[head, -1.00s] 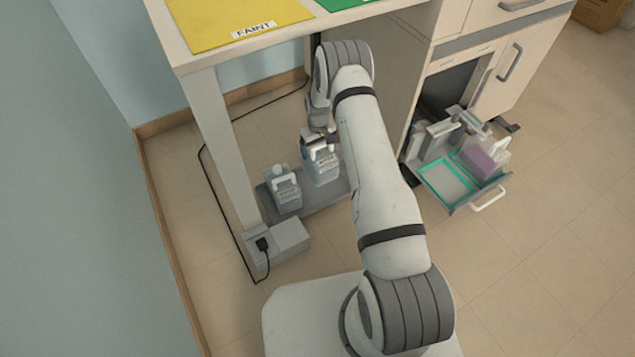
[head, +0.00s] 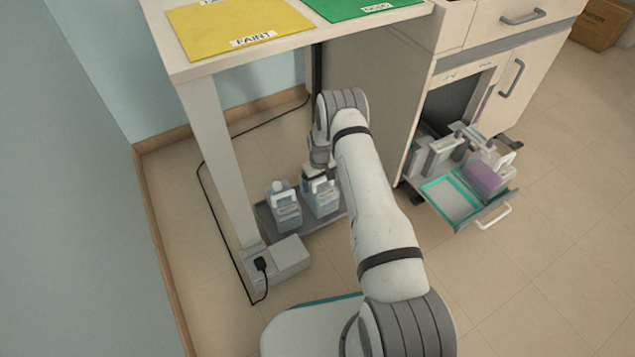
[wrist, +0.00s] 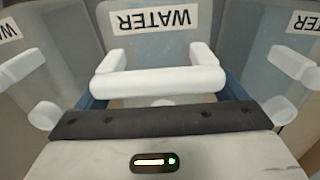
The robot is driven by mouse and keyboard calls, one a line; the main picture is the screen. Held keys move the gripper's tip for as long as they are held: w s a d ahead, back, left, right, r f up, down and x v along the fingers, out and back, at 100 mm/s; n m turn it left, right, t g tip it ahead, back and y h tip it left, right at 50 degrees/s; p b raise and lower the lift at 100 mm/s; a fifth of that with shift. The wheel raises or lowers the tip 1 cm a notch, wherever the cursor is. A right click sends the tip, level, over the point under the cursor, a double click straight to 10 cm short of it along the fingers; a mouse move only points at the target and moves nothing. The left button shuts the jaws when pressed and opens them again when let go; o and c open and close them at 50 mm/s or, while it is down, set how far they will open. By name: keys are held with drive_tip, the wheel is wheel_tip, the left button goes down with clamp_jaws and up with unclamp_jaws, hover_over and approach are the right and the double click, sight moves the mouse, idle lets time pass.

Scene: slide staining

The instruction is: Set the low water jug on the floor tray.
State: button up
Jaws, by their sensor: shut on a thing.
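A pale water jug (head: 322,203) with a white handle is in my gripper (head: 319,172). In the wrist view the jug's WATER label (wrist: 152,20) faces the camera, and the gripper is shut on its white handle (wrist: 158,82). The jug is upright at the dark grey floor tray (head: 312,227) under the bench; I cannot tell whether its base touches the tray. A second water jug (head: 285,212) stands on the tray just left of it. The wrist view shows WATER-labelled jugs on both sides, at left (wrist: 35,50) and right (wrist: 290,60); the right one is hidden in the head view.
A bench leg (head: 222,160) and a grey box with a plug (head: 278,262) stand left and in front of the tray. A black cable runs behind. The cabinet's open pull-out (head: 478,205) holds several items at right. The bench top (head: 300,42) is overhead.

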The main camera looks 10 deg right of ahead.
drive_tip(key=shift+f, duration=0.2)
drive_tip(key=o, duration=1.3)
drive_tip(key=shift+r, duration=0.15)
wheel_tip(320, 180, up, 12)
drive_tip(key=p, duration=0.4)
